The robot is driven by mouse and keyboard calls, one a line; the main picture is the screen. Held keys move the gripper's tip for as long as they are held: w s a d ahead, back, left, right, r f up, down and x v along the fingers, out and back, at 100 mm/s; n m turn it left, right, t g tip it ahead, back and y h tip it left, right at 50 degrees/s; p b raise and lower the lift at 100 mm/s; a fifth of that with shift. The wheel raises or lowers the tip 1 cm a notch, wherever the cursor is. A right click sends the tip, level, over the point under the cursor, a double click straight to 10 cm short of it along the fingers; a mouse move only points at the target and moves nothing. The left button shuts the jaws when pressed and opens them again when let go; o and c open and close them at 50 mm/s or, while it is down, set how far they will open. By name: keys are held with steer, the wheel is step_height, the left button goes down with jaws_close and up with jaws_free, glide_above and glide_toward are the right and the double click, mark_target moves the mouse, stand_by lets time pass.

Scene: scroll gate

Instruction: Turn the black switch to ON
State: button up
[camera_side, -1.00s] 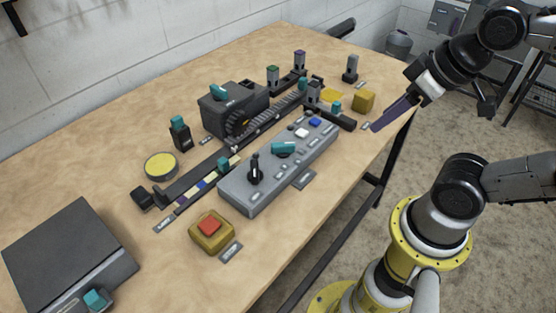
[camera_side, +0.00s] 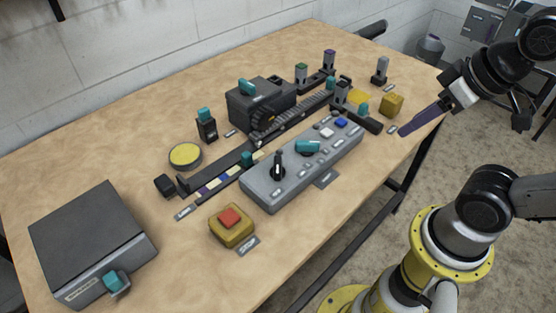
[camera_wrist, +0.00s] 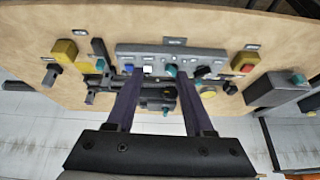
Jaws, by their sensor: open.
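The black switch (camera_side: 277,168) is an upright black lever on a round base, at the near left end of the grey control panel (camera_side: 262,200). In the wrist view a dark knob that looks like the black switch (camera_wrist: 201,72) shows right of the fingers. My gripper (camera_side: 403,132) has dark purple fingers and hangs past the right end of the panel, near the table's right edge, apart from everything. In the wrist view my gripper (camera_wrist: 158,74) is open, with nothing held between its fingers. The labels are too small to read.
The panel also carries a teal handle (camera_side: 307,146), a white button (camera_side: 327,132) and a blue button (camera_side: 341,122). A red button on a yellow box (camera_side: 231,222) stands nearby. A slide track and dark gearbox (camera_side: 253,108) lie behind. The table's front left is clear around a grey box (camera_side: 88,240).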

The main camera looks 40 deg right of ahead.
steer(key=w+a+r+m, duration=0.1)
steer(key=w+r+m, duration=0.3)
steer(key=r+m, duration=0.15)
steer(key=m+g, duration=0.3)
steer(key=g, duration=0.3)
glide_above(278, 164)
step_height(278, 164, down, 7)
step_height(278, 164, down, 14)
steer(key=shift+w+r, duration=0.1)
steer(key=shift+r, duration=0.05)
jaws_close()
